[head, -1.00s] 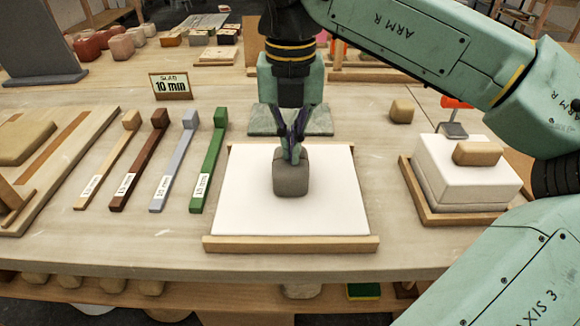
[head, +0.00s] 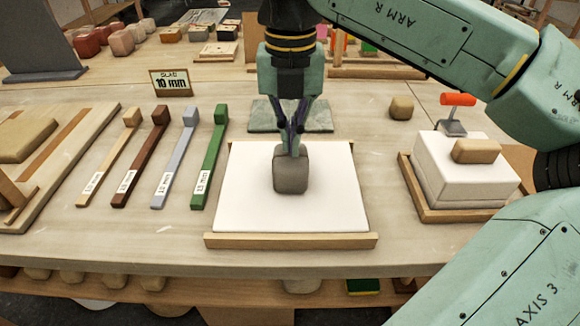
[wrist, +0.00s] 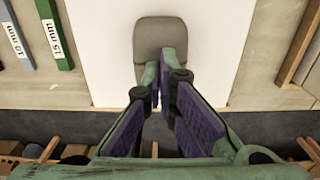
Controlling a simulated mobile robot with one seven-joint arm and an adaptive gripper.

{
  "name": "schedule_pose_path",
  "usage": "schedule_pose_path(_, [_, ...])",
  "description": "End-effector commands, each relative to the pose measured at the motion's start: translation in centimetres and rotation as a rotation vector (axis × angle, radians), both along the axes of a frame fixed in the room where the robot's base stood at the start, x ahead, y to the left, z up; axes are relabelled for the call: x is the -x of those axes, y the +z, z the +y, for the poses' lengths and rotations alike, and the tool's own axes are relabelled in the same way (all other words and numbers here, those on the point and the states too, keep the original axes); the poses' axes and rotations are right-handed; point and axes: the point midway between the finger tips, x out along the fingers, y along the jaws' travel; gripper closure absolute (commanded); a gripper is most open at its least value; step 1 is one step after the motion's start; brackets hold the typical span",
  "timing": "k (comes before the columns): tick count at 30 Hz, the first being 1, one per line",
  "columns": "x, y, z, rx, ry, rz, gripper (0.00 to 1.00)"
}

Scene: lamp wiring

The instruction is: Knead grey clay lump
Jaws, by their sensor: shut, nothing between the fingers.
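The grey clay lump (head: 291,172) is a rounded block standing on a white board (head: 330,207) with a wooden front strip. In the wrist view the lump (wrist: 160,35) lies just beyond my fingertips. My gripper (head: 294,150) points down at the lump's top, with its fingers together and nothing between them. The fingertips appear to touch or hover just over the top face; I cannot tell which. In the wrist view my gripper (wrist: 162,72) partly covers the lump's near side.
Several coloured thickness sticks, including a green one (head: 209,157), lie left of the board. A "SLAB 10 mm" sign (head: 171,82) stands behind them. At right are a white block (head: 460,176) in a wooden tray, a small tan lump (head: 401,107) and an orange-handled tool (head: 457,100).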

Motion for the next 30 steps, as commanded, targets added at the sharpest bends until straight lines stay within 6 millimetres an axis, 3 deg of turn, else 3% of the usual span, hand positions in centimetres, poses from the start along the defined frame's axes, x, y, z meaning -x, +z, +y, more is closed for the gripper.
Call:
schedule_pose_path(15, [0.0,-1.7,0.0,0.0,0.0,0.0,1.0])
schedule_pose_path(23, [0.0,-1.5,0.0,0.001,0.0,0.002,1.0])
schedule_pose_path(30, [0.0,0.2,0.0,0.001,0.0,0.001,1.0])
